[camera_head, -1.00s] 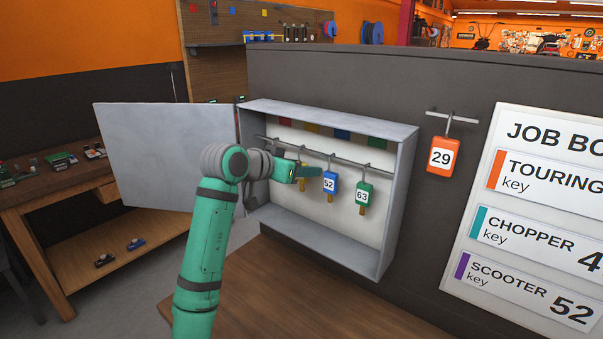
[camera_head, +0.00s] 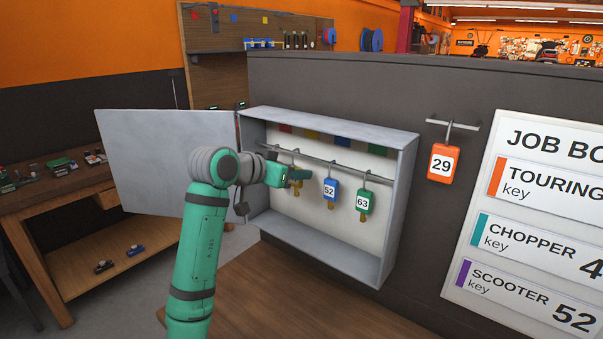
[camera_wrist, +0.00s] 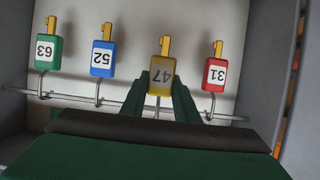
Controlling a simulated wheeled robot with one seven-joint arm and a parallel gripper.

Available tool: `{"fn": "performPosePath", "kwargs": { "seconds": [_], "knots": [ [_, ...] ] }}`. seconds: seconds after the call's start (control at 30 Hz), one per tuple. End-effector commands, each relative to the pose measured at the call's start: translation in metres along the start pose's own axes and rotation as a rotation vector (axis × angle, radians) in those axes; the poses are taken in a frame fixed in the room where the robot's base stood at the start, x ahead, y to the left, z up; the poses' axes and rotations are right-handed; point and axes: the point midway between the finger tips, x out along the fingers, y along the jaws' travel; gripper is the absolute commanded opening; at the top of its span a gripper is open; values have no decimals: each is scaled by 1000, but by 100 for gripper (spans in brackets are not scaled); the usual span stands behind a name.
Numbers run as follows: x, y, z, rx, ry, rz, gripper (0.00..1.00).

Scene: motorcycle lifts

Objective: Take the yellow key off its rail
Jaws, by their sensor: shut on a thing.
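The yellow key (camera_wrist: 163,80), with a tag numbered 47, shows upside down in the wrist view between the two green fingers of my gripper (camera_wrist: 160,88). My gripper is shut on this tag. The tag's hook runs to the rail (camera_wrist: 120,103); whether it still bears on the rail I cannot tell. In the head view my gripper (camera_head: 296,175) is inside the open key box and covers most of the yellow tag.
Blue key 52 (camera_head: 330,189) and green key 63 (camera_head: 364,201) hang right of my gripper. Red key 31 (camera_wrist: 215,75) hangs close beside the yellow one. The grey box (camera_head: 400,210) encloses them, its door (camera_head: 165,155) swung left. Orange key 29 (camera_head: 443,163) hangs outside.

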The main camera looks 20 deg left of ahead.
Motion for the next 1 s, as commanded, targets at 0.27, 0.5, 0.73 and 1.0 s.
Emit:
{"fn": "performPosePath", "kwargs": {
  "seconds": [0.27, 0.5, 0.73, 1.0],
  "knots": [
    [-60, 0, 25, 0, 2, -2, 8],
    [-111, 0, 46, 1, 1, -1, 8],
    [-139, 0, 57, 1, 1, 0, 8],
    [-146, 1, 60, 1, 0, 1, 8]
  ]
}}
